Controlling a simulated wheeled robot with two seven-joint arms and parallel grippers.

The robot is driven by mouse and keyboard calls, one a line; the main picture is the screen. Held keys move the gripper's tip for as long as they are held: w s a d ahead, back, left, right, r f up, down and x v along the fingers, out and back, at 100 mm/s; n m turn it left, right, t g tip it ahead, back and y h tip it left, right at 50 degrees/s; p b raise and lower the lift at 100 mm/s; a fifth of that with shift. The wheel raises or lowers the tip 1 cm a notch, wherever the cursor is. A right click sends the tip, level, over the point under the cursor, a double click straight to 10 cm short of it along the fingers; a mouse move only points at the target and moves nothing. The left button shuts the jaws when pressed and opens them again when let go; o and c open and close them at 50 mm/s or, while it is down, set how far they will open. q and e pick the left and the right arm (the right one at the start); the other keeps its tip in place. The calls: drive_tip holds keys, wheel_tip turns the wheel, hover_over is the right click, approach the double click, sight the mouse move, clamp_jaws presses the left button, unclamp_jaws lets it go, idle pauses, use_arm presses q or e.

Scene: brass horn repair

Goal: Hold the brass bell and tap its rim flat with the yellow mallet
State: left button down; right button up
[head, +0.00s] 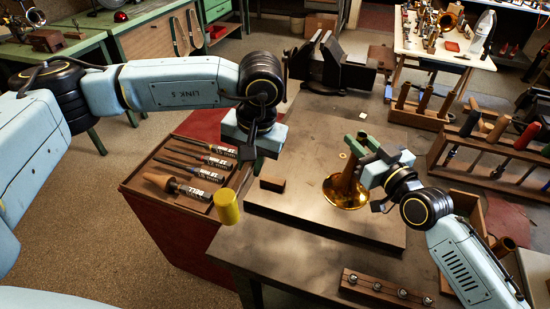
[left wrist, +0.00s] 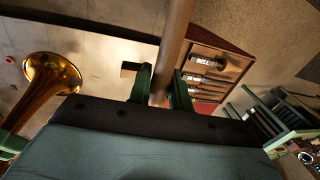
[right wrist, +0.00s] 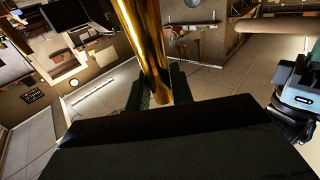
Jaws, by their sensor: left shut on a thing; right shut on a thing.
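The brass bell (head: 346,192) is held mouth down above the dark board on the workbench, its flared rim low and its narrow stem up. My right gripper (head: 360,148) is shut on the stem; the right wrist view shows the brass tube (right wrist: 148,45) between its fingers. The yellow mallet (head: 227,208) has its head left of the bell, apart from it. My left gripper (head: 257,160) is shut on the mallet's brown handle (left wrist: 176,45), mostly hidden in the head view. The bell's flare also shows in the left wrist view (left wrist: 48,82).
A small dark block (head: 272,184) lies on the board (head: 300,222) between mallet and bell. A tool tray (head: 165,178) is at the left, a bench vise (head: 335,68) behind. A tool rack (head: 490,150) stands right; a strip with several metal balls (head: 385,288) lies in front.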

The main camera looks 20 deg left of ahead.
use_arm(q)
drive_tip(key=n, duration=0.2)
drive_tip(key=shift+w+d+f+n+g, duration=0.15)
drive_tip(key=shift+w+f+n+g, duration=0.15)
drive_tip(key=shift+w+f+n, duration=0.1)
drive_tip(key=w+f+n+h, duration=0.1)
drive_tip(key=f+n, duration=0.1)
drive_tip(key=n, duration=0.6)
drive_tip(key=w+f+n+h, duration=0.1)
drive_tip(key=w+f+n, duration=0.1)
drive_tip(key=n, duration=0.5)
drive_tip(key=w+f+n+h, duration=0.1)
drive_tip(key=f+n, duration=0.2)
drive_tip(key=n, duration=0.5)
drive_tip(key=shift+w+a+n, duration=0.3)
drive_tip(key=shift+w+a, duration=0.05)
drive_tip(key=shift+d+f, duration=0.25)
drive_tip(key=shift+d, duration=1.5)
drive_tip(key=shift+d+f, duration=0.2)
drive_tip(key=shift+d, duration=1.55)
drive_tip(key=shift+f, duration=0.1)
